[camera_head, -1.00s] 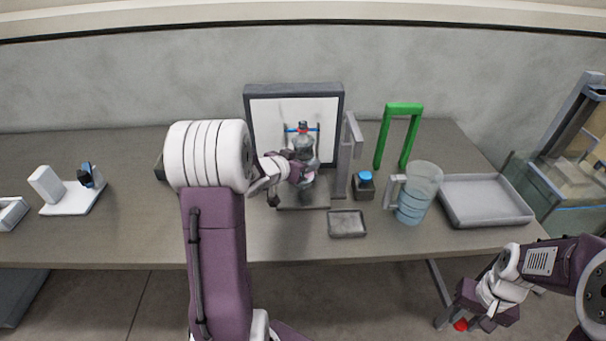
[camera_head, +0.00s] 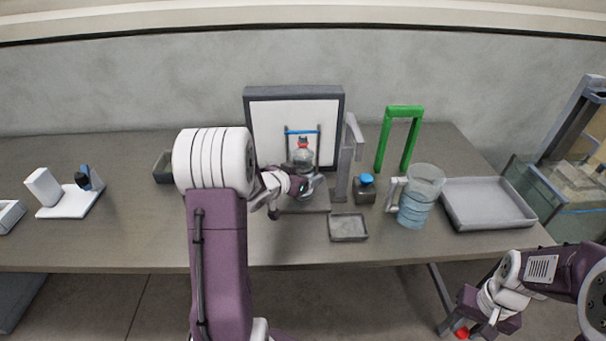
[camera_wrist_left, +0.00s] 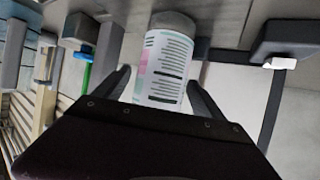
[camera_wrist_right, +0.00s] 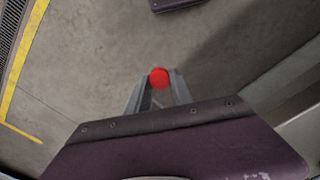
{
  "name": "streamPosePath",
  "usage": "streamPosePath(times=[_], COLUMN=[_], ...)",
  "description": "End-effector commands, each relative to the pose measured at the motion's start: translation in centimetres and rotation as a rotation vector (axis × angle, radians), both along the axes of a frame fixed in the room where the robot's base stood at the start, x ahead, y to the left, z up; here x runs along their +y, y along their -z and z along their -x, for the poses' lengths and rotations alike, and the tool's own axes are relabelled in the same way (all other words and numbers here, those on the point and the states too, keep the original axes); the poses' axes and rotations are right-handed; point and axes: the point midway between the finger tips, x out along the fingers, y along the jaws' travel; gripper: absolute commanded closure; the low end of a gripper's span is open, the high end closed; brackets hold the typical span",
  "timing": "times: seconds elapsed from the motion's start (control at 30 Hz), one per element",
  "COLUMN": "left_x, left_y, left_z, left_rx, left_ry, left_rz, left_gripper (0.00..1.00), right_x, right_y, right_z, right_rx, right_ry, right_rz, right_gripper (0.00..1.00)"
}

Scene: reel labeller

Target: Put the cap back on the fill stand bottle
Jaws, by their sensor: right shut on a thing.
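My right gripper (camera_head: 464,330) is low at the right, off the table's front edge. It is shut on a red cap (camera_wrist_right: 159,77), seen between its fingertips.
A shallow dish (camera_head: 348,228) lies in front and a grey tray (camera_head: 486,203) far right.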

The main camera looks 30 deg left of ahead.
Motion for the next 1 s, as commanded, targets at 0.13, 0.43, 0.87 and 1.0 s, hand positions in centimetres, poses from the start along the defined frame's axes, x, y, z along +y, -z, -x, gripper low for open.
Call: streamPosePath(times=[0.13,0.43,0.87,1.0], left_x=[0.0,0.2,0.5,0.5], left_y=[0.0,-1.4,-5.3,-5.6], left_z=[0.0,1.8,9.8,10.7], left_rx=[0.0,-0.001,0.0,-0.001], left_ry=[0.0,-0.003,-0.004,-0.001], left_rz=[0.0,0.0,0.0,0.001], left_gripper=[0.2,0.2,0.2,0.2], right_x=[0.0,0.0,0.0,0.0], right_y=[0.0,-0.6,-2.5,-2.6], right_z=[0.0,0.0,0.0,0.0], right_rx=[0.0,0.0,0.0,0.0], right_ry=[0.0,0.0,0.0,0.0], right_rz=[0.0,0.0,0.0,0.0], right_gripper=[1.0,1.0,1.0,1.0])
